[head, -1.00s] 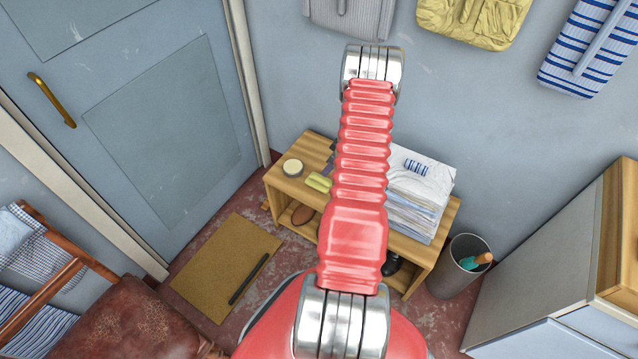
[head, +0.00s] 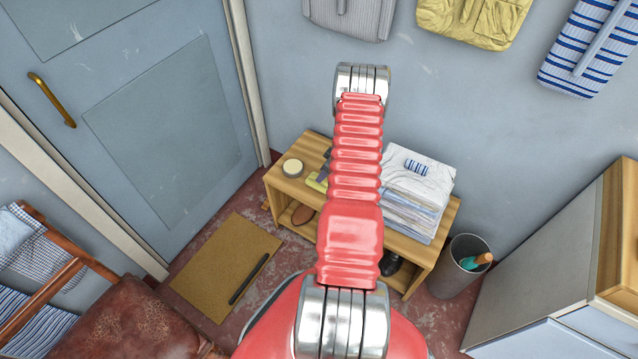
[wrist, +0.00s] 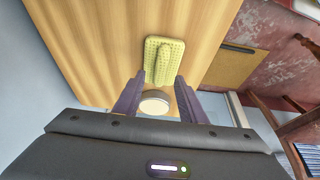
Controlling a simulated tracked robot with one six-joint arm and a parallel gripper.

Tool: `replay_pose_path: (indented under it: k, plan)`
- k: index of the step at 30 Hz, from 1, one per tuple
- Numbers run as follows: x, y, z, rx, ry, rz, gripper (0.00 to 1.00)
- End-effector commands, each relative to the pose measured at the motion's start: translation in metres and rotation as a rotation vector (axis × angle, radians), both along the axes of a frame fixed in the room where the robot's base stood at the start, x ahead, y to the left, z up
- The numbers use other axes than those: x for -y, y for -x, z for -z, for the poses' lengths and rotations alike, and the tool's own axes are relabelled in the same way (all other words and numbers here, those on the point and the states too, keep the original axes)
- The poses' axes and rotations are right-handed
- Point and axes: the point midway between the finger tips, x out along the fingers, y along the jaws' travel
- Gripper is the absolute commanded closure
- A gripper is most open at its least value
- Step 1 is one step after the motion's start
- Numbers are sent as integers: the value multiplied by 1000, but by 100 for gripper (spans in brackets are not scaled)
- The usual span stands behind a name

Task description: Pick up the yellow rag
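The yellow rag (wrist: 165,60) is a folded, textured cloth with a raised fold along it. It lies on the wooden bench top, ahead of my fingertips in the wrist view. In the head view only a small part of the rag (head: 316,183) shows, left of my red arm, which hides the rest. My gripper (wrist: 161,78) has two purple fingers spread apart, with nothing held between them. The rag lies beyond the fingertips, and I cannot tell the exact height of the gap.
A round tin (head: 292,168) stands on the wooden bench (head: 285,187) near the rag; in the wrist view it shows between the fingers. A paper-like folded stack (head: 415,190) sits on the bench's right part. A grey bin (head: 460,267) stands on the floor to the right.

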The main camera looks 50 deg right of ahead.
Motion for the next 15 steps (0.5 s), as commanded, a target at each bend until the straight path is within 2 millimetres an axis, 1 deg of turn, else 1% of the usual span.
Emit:
replay_pose_path:
  k: [3,7,11,15]
  plan:
    - [-3,-6,15,-1,-2,-3,62]
    - [-3,-11,28,-1,-1,-2,62]
    - [-3,-15,35,0,-1,0,62]
    - [-3,-15,36,0,-1,1,62]
